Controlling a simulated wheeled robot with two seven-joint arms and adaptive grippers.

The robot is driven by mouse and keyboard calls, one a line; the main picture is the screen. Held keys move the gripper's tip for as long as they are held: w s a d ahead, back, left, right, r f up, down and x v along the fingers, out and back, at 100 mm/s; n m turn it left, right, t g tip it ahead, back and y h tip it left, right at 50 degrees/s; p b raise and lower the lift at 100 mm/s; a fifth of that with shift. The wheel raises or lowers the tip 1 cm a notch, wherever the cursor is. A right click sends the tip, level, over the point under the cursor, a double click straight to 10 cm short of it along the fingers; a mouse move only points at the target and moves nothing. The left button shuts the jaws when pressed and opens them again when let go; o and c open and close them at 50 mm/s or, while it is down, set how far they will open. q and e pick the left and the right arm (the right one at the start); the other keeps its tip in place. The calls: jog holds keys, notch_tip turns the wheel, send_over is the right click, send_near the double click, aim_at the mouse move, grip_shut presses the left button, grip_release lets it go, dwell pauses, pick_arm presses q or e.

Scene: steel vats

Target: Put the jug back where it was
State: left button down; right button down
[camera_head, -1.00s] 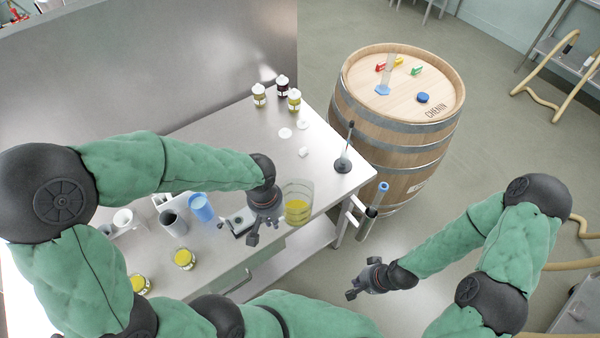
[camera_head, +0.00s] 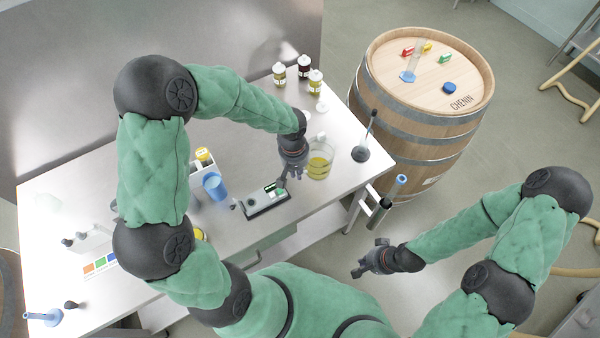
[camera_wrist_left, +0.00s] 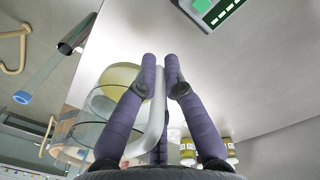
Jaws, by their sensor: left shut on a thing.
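The jug (camera_head: 319,163) is clear glass with yellow liquid in it. It is upright at the right part of the steel table, left of the dark-based stand. My left gripper (camera_head: 290,173) is at the jug's left side, shut on its handle. In the left wrist view the fingers (camera_wrist_left: 160,78) close on the pale handle, and the jug (camera_wrist_left: 100,100) shows to their left. I cannot tell whether its base touches the table. My right gripper (camera_head: 366,268) is open and empty, in front of the table.
A scale (camera_head: 264,200) with a green display lies in front of the left gripper. A blue cup (camera_head: 214,186) stands left of it. Several capped jars (camera_head: 316,82) are at the back. A dark-based stand (camera_head: 361,153) is near the right edge. A barrel (camera_head: 420,130) stands beyond the table.

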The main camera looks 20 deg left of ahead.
pick_arm(q)
jog(key=w+f, duration=0.1)
jog(key=f, duration=0.1)
jog(key=w+f, duration=0.1)
jog(key=w, duration=0.1)
jog(key=shift+w+a+f, duration=0.1)
jog(key=shift+a+f, duration=0.05)
jog(key=shift+f, duration=0.25)
notch_tip(320, 180, down, 3)
jog(key=shift+w+f, duration=0.15)
jog(key=shift+f, duration=0.1)
jog(key=c, duration=1.3)
grip_release()
jog(key=shift+c, duration=0.2)
